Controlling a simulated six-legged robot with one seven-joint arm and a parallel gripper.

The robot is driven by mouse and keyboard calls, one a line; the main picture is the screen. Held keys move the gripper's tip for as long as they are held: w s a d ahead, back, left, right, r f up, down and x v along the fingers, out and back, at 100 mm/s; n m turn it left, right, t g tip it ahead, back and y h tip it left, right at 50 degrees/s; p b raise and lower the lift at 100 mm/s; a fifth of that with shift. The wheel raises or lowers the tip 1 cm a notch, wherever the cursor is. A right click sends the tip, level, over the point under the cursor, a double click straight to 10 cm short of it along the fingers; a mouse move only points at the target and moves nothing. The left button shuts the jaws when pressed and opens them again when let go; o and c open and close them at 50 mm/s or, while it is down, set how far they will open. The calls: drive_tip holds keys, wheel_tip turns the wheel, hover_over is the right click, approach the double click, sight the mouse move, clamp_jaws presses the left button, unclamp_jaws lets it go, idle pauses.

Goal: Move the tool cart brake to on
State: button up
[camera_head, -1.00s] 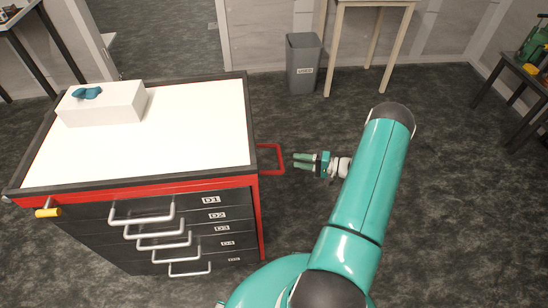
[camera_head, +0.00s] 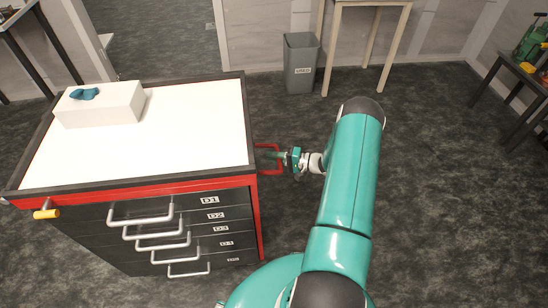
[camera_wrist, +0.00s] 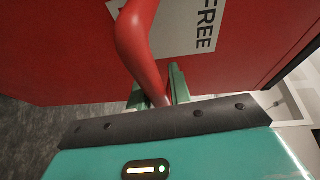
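The tool cart (camera_head: 252,130) has a white top and red edges. A red loop handle (camera_head: 270,146) stands out from its right side. My gripper (camera_head: 275,156) is at this handle, its green fingers reaching it from the right. In the wrist view a thick red bar (camera_wrist: 140,42) runs down between the two fingers (camera_wrist: 158,92); I cannot tell whether they press on it. A pale label (camera_wrist: 188,25) reading FREE is on the red panel behind the bar. A yellow knob (camera_head: 46,214) is at the cart's front left corner.
The cart's front has several drawers with metal pulls (camera_head: 142,222). A white box (camera_head: 110,108) with a teal item is on its top. A grey bin (camera_head: 300,65) and a wooden table (camera_head: 372,4) stand behind. The floor right of my arm is clear.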

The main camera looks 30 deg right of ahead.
clamp_jaws()
drive_tip(key=shift+w+a+f+m+t+y, duration=0.1)
drive_tip(key=shift+a+f+m+t+y, duration=0.15)
drive_tip(key=shift+f+t+y, duration=0.2)
drive_tip(key=shift+w+a+f+m+t+y, duration=0.15)
drive_tip(key=shift+f+m+t+y, duration=0.15)
drive_tip(key=shift+f, duration=0.2)
drive_tip(key=o, duration=0.5)
unclamp_jaws()
drive_tip(key=shift+o, duration=0.2)
